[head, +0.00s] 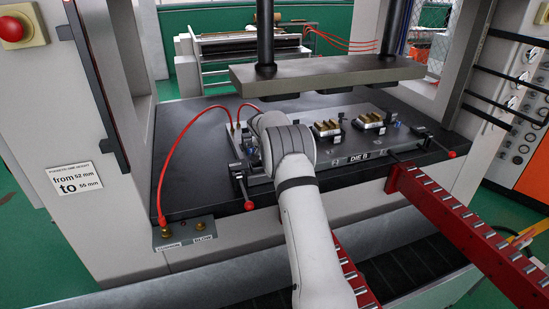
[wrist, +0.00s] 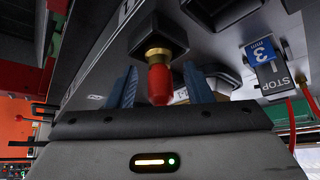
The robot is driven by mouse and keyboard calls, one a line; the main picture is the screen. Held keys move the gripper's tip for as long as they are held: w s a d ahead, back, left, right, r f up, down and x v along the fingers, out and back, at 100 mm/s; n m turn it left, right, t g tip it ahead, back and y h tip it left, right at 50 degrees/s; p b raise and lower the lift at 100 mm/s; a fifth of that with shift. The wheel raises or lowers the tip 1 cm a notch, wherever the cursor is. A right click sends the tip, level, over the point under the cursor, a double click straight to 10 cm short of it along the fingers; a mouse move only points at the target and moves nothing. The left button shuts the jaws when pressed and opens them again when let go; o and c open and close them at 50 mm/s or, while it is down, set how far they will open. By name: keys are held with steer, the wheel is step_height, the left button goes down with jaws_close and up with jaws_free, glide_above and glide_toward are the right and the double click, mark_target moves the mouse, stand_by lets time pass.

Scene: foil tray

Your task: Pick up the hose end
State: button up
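In the wrist view a red hose end (wrist: 159,85) with a brass collar (wrist: 157,53) points towards the camera from a black block. My gripper (wrist: 160,90) is open, its two blue fingers on either side of the red piece with a visible gap on each side. In the head view my arm hides my gripper and this hose end. A red hose (head: 171,152) arches there from a brass port at the bed's front left corner to the left side of the die (head: 345,158), which is labelled DIE B.
A blue-labelled STOP block (wrist: 266,62) and red hoses (wrist: 291,122) are at the right of the wrist view. In the head view the grey press plate (head: 325,75) hangs above the die. Red roller rails (head: 450,210) extend in front of the dark bed (head: 195,180).

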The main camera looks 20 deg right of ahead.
jaws_close()
steer(key=shift+r, duration=0.1)
stand_by(0.3)
